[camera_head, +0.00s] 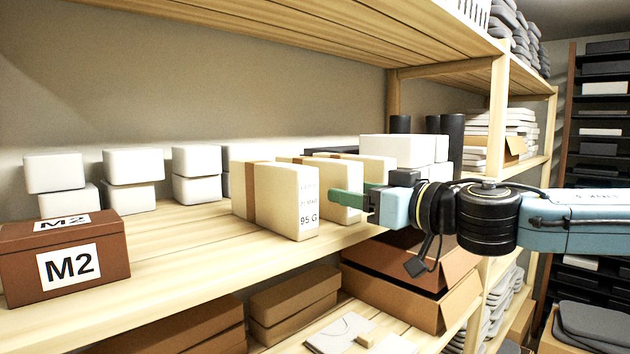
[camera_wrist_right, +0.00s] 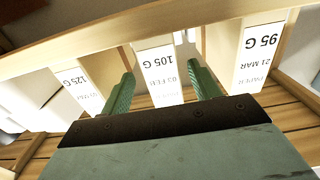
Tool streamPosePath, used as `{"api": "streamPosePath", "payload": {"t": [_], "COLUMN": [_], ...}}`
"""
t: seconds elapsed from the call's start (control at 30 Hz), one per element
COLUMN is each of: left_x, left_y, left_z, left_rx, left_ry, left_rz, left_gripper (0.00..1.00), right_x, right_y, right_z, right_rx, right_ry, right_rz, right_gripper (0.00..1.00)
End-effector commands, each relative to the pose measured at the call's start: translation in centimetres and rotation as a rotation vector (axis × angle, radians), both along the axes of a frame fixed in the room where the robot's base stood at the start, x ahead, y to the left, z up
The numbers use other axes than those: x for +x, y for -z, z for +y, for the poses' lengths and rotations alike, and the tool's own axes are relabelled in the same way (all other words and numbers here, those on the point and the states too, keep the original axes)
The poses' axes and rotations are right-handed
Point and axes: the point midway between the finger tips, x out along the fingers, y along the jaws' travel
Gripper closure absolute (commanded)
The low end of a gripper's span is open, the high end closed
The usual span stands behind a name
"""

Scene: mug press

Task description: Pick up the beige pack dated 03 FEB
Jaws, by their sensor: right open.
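The beige pack dated 03 FEB, marked 105 G, (camera_wrist_right: 163,78) stands upright in the middle of a row, its label upside down in the wrist view. In the head view it is the second pack (camera_head: 338,178), partly hidden by a green finger. My right gripper (camera_head: 352,195) is open, reaching in from the right. In the wrist view its green fingers (camera_wrist_right: 160,75) appear on either side of the 03 FEB pack's label face; I cannot tell how deep they reach. My left gripper is out of view.
A pack marked 95 G, 21 MAR (camera_wrist_right: 254,55) stands on one side and a 125 G pack (camera_wrist_right: 75,88) on the other. White boxes (camera_head: 133,166) and a brown M2 box (camera_head: 65,262) share the wooden shelf (camera_head: 170,250). Another shelf (camera_head: 300,35) hangs above.

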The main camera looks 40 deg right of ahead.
Motion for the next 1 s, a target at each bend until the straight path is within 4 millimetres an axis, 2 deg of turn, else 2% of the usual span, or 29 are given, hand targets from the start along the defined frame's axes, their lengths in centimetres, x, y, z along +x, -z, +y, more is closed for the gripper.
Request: {"api": "streamPosePath", "payload": {"t": [0.03, 0.17, 0.6, 0.97, 1.0], "left_x": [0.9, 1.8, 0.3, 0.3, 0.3], "left_y": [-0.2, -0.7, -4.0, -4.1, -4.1], "left_z": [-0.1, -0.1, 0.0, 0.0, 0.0], "left_rx": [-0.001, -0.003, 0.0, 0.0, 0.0], "left_ry": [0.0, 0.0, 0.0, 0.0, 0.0], "left_rz": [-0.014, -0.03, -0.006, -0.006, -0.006], "left_gripper": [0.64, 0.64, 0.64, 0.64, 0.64], "right_x": [0.2, 0.8, 4.9, 5.3, 5.3], "right_y": [0.0, -0.1, -0.4, -0.2, -0.2], "right_z": [0.0, 0.1, 0.8, 0.7, 0.7], "right_rx": [0.001, 0.001, 0.002, 0.0, 0.0], "right_ry": [0.0, -0.001, -0.002, 0.001, 0.001], "right_rz": [0.0, 0.001, 0.001, -0.001, -0.001], "right_gripper": [0.38, 0.38, 0.38, 0.38, 0.42]}}
